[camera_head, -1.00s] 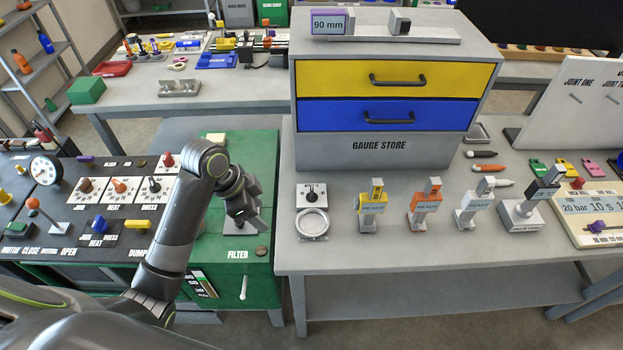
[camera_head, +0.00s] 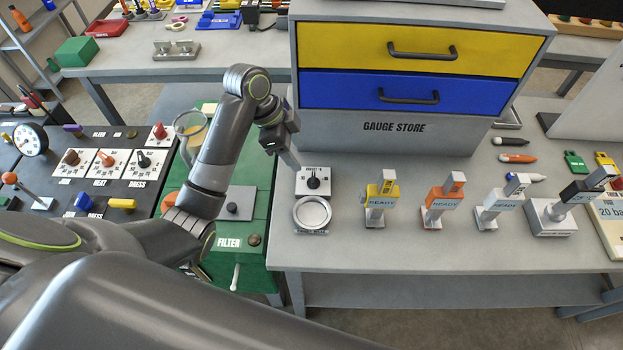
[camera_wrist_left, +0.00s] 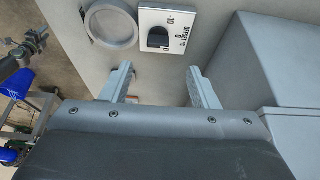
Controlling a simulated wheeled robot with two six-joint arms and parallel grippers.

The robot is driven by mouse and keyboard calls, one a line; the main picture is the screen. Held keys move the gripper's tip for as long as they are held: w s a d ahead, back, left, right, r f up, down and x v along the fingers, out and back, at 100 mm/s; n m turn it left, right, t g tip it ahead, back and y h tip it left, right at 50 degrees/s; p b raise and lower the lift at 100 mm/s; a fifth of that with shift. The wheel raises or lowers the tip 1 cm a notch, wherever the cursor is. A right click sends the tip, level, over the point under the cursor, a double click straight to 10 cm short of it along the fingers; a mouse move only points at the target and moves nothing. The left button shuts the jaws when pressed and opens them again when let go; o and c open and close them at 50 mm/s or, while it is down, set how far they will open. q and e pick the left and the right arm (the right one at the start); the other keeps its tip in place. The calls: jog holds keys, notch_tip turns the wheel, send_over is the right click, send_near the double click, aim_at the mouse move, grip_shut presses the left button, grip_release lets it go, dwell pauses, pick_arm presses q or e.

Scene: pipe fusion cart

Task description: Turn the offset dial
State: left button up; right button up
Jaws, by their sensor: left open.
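The offset dial (camera_head: 313,181) is a white square plate with a black knob, near the left edge of the gauge bench. It also shows in the left wrist view (camera_wrist_left: 172,24), with its pointer knob (camera_wrist_left: 158,38) and printed scale. My left gripper (camera_head: 291,162) is just behind and left of the dial in the head view, with its fingers pointing down. In the left wrist view its two fingers (camera_wrist_left: 158,75) are apart with nothing between them. The knob lies beyond the fingertips, roughly centred between them and not touched. My right gripper is not in view.
A round metal ring (camera_head: 312,213) sits directly in front of the dial. The gauge store cabinet (camera_head: 394,128) stands close behind. The green filter cabinet (camera_head: 262,215) is to the left.

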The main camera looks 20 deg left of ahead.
aim_at(312, 177)
pick_arm(q)
jog(key=x, duration=0.3)
jog(key=shift+s+d+f, duration=0.1)
jog(key=shift+d+f, duration=0.15)
jog(key=shift+f, duration=0.05)
jog(key=p+x, duration=0.1)
jog(key=x, duration=0.4)
jog(key=shift+d+f, duration=0.1)
jog(key=shift+f, duration=0.45)
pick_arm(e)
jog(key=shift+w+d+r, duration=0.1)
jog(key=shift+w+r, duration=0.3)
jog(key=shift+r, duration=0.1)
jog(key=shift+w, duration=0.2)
